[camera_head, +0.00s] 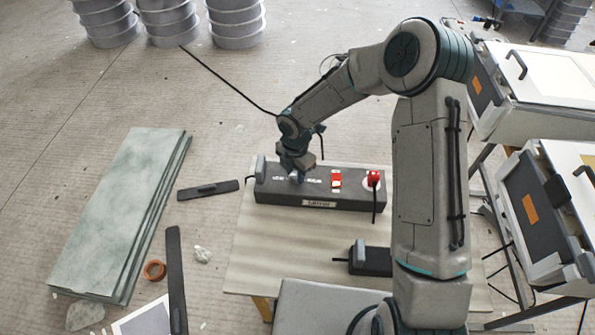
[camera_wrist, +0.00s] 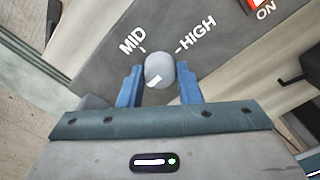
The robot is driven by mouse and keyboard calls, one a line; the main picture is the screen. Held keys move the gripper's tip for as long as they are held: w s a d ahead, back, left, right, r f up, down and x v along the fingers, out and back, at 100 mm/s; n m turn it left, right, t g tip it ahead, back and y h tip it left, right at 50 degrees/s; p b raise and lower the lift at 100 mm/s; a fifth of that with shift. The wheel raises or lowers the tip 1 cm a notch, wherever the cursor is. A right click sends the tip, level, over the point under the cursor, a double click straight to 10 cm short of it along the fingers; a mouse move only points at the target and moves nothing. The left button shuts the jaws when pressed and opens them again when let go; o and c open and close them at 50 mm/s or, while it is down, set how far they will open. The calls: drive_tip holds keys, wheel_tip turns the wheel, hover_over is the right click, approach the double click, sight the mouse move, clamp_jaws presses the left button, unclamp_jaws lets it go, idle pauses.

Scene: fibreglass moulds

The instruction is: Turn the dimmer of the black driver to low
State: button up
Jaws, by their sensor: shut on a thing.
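The black driver (camera_head: 275,196) is a long dark box on the table, with a pale label on its front. My gripper (camera_head: 297,176) reaches down onto its top, left of the middle. In the wrist view the blue fingers of my gripper (camera_wrist: 158,72) are shut on the round grey dimmer knob (camera_wrist: 160,66), one on each side. A white mark shows on the knob's near face. The words MID and HIGH are printed beyond the knob on the driver's top (camera_wrist: 210,52). No LOW marking is visible in the wrist view.
A red switch (camera_head: 336,180), marked ON in the wrist view, and a red plug (camera_head: 374,178) with a black cable are on the driver's right half. A smaller dark box (camera_head: 375,262) stands nearer on the table (camera_head: 250,262). Greenish boards (camera_head: 115,210) lie at left.

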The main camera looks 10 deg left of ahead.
sight(296, 175)
drive_tip(key=o, duration=1)
drive_tip(key=shift+r, duration=0.1)
wheel_tip(296, 175, up, 14)
drive_tip(key=shift+f, duration=0.2)
drive_tip(key=shift+d, duration=0.1)
drive_tip(key=s+d+r+m+h, duration=0.1)
drive_tip(key=s+d+r+m, duration=0.2)
drive_tip(key=d+m, duration=0.2)
drive_tip(key=s+d+r+m+t, duration=0.1)
drive_tip(key=s+d+r+m, duration=0.25)
drive_tip(key=d+m, duration=0.2)
drive_tip(key=s+d+r+m+h, duration=0.1)
drive_tip(key=s+d+r+m, duration=0.1)
drive_tip(key=d+r+m, duration=0.3)
drive_tip(key=s+d+m, duration=0.2)
drive_tip(key=s+m, duration=0.1)
drive_tip(key=m, duration=0.1)
drive_tip(key=s+d+r+m+t+y, duration=0.1)
drive_tip(key=s+d+m, duration=0.2)
drive_tip(key=s+m, duration=0.1)
drive_tip(key=s+d+r+m+t+y, duration=0.1)
drive_tip(key=s+d+m, duration=0.2)
drive_tip(key=s+m, duration=0.1)
drive_tip(key=shift+s+d+m, duration=0.15)
drive_tip(key=shift+s+m, duration=0.05)
drive_tip(key=shift+m, duration=0.35)
